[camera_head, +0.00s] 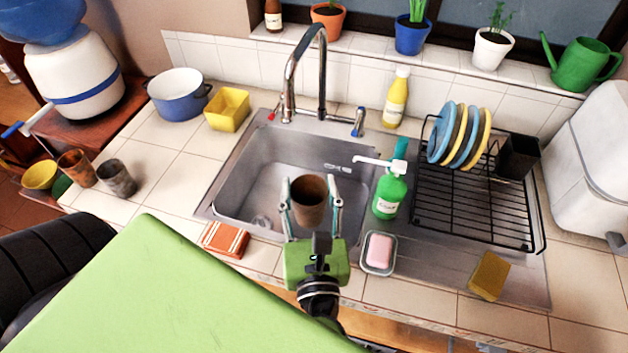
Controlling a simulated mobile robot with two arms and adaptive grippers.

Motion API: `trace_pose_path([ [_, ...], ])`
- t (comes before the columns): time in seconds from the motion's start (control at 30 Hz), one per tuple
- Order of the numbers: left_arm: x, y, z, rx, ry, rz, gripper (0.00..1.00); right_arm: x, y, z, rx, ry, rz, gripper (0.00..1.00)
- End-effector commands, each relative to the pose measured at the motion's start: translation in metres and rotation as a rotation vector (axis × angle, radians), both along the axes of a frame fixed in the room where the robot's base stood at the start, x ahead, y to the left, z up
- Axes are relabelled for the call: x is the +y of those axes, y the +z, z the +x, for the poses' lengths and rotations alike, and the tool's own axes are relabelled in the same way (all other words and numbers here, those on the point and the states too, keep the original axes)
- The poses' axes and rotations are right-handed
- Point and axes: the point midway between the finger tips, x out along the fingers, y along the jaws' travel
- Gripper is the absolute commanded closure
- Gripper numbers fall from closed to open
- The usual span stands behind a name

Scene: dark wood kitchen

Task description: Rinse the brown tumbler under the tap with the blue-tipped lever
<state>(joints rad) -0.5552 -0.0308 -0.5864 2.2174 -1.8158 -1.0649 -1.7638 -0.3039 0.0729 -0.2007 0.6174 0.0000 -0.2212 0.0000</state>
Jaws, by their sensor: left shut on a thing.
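My left gripper (311,186) is shut on a brown tumbler (309,203), its fingers on either side. The tumbler is upright, mouth up, over the sink basin (258,178). In the picture it is below and slightly left of the end of the chrome spout (321,112); I cannot tell its height above the basin floor. No water stream shows. The sink tap has a blue-tipped lever (359,122) on the right and a red-tipped lever (273,113) on the left. The tumbler's inside looks dark. My right gripper is out of view.
A green soap bottle (390,190) and pink soap in a dish (379,252) stand right of the gripper. A dish rack (475,205) is farther right. An orange striped cloth (224,240) lies on the front edge. A water dispenser (75,75) with a blue-tipped tap (12,130) is far left.

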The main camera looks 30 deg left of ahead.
Motion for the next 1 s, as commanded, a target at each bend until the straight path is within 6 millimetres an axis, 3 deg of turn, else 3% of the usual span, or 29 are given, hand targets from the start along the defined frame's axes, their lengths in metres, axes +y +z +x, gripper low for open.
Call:
trace_pose_path([
  [0.13,-0.004,0.009,0.000,0.007,0.068,-0.012,0.76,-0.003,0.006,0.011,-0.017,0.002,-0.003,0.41],
  [0.33,0.000,0.007,0.005,0.010,0.080,-0.011,0.76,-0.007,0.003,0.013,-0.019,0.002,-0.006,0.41],
  [1.0,0.043,-0.006,0.054,0.009,0.077,-0.011,0.76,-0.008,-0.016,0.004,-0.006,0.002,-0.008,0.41],
])
